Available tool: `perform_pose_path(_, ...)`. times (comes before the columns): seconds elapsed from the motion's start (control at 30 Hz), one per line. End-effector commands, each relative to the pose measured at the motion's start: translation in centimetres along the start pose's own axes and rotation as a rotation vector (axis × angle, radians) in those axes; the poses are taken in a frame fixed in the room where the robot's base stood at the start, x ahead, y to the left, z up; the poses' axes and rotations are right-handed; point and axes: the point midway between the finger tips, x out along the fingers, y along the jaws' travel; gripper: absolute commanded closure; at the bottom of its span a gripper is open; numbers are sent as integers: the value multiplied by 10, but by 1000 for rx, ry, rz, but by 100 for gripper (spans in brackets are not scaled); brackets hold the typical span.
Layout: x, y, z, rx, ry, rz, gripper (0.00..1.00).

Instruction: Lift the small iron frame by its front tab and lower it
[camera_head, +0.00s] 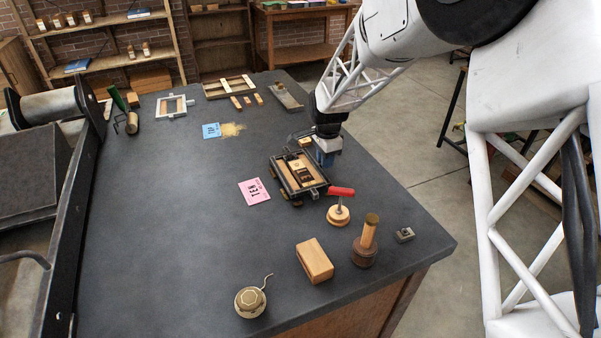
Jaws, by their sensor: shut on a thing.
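A small dark iron frame (286,178) belongs to the small press near the table's middle. Wooden pieces and a dark block of type (301,172) show within its outline. My gripper (324,160) is low over the press's upper right corner, pointing down. It is shut on part of the frame, apparently its tab. The fingertips and the tab are too small and too covered to make out. I cannot tell whether the frame is raised or lying flat.
A red handle (341,191) and a round wooden-based tool (338,214) stand close to the press's lower right. A pink card (254,191) lies to its left. A wooden block (314,260) and a wooden-handled tool (366,242) stand nearer. The table's left middle is clear.

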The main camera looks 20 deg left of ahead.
Motion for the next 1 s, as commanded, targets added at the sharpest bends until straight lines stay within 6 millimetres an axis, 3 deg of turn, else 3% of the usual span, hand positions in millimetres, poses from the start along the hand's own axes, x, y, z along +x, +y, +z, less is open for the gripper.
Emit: perform_pose_path(1.0,16,0,-2,0,0,-1,100)
